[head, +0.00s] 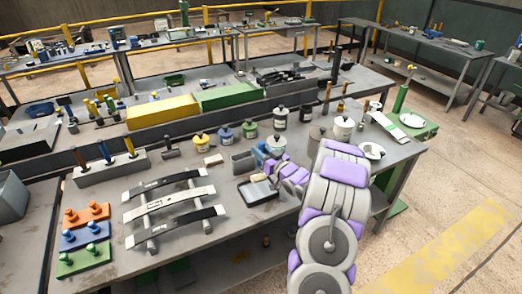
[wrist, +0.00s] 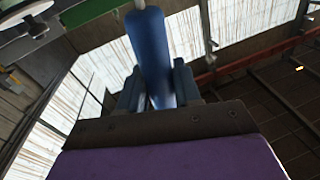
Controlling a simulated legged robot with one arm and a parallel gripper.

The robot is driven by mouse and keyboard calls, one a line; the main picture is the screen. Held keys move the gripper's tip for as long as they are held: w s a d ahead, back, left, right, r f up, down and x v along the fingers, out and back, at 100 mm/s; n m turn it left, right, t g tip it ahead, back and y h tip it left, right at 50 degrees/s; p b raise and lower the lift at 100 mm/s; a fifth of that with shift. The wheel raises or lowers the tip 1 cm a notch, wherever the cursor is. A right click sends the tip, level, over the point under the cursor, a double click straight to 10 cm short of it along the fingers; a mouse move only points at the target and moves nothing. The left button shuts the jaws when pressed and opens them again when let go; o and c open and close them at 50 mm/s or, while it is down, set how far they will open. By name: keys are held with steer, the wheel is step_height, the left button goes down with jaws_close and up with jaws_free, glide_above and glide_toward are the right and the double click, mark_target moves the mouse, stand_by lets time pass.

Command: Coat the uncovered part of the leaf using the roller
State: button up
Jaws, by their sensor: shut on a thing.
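Three curved leaves lie across a rack (head: 146,222) at the left of the bench. My gripper (wrist: 156,88) is shut on the blue handle (wrist: 150,50) of the roller in the wrist view. In the head view my gripper (head: 272,160) is beside a black tray (head: 262,197), right of the leaves. A pale roller head (head: 258,178) appears at the tray's back edge; whether it touches is unclear. My arm hides part of the bench.
Yellow, blue and green-labelled pots (head: 226,133) stand behind the tray, with a grey box (head: 244,161) nearer. Coloured blocks with knobs (head: 85,238) lie left of the rack. A stand of handled tools (head: 110,168) is behind them. Bench surface between rack and tray is clear.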

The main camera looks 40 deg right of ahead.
step_height(320, 180, down, 2)
steer(key=shift+a+f+b, duration=0.15)
steer(key=shift+f+b, duration=0.05)
steer(key=shift+b, duration=0.3)
steer(key=shift+f, duration=2.2)
steer(key=shift+r+p, duration=0.45)
steer(key=shift+r, duration=0.45)
steer(key=shift+r+p, duration=0.55)
steer(key=shift+r, duration=0.85)
